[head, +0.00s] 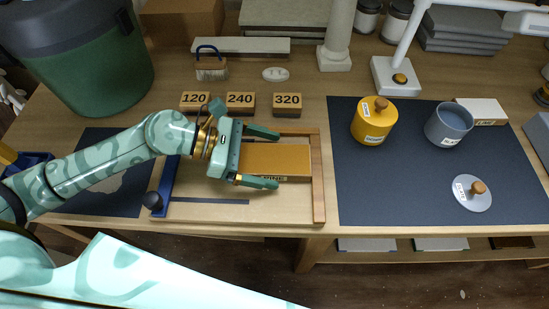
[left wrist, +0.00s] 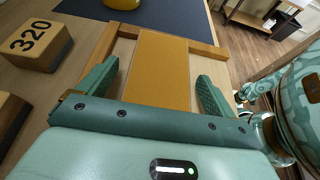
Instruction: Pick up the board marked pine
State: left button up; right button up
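The board marked pine (head: 285,159) is an orange-brown block lying flat in a shallow wooden frame (head: 319,185). Its front label is partly hidden by a finger. My left gripper (head: 270,158) is open, with one green finger behind the board and one in front of it. In the left wrist view the board (left wrist: 160,75) lies between the two spread fingers (left wrist: 158,85), with a visible gap on each side. My right gripper is not in view.
Blocks marked 120 (head: 194,101), 240 (head: 240,104) and 320 (head: 287,105) stand behind the frame. A dark mat (head: 400,190) at right bears a yellow pot (head: 374,122), a grey cup (head: 448,125) and a grey lid (head: 471,195). A green bin (head: 90,70) stands at left.

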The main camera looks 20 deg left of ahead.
pick_arm(q)
jog(key=c, duration=1)
jog(key=shift+o, duration=0.2)
